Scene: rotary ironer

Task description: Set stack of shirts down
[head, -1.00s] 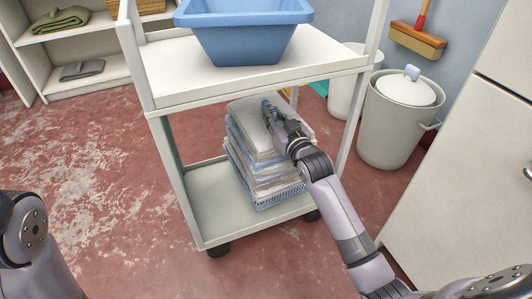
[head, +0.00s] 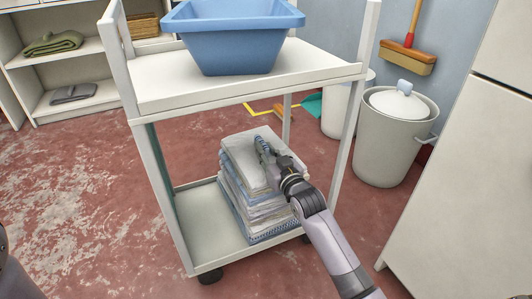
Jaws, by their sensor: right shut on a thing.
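A stack of folded shirts (head: 240,160), grey-white and pale blue, stands on the lower shelf (head: 206,228) of a white cart, toward its right side. The stack looks fairly upright and its bottom edge meets the shelf. My right gripper (head: 267,153) is at the top right of the stack, shut on the shirts. The hand partly hides the stack's upper right side. Of my left arm only a small piece shows at the left edge; its gripper is out of the picture.
A blue basin (head: 235,45) sits on the cart's upper shelf (head: 165,84), above the stack. Cart posts stand near my right arm. A lidded bin (head: 392,140) and a white cabinet (head: 465,200) are at the right. The lower shelf is bare at the left.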

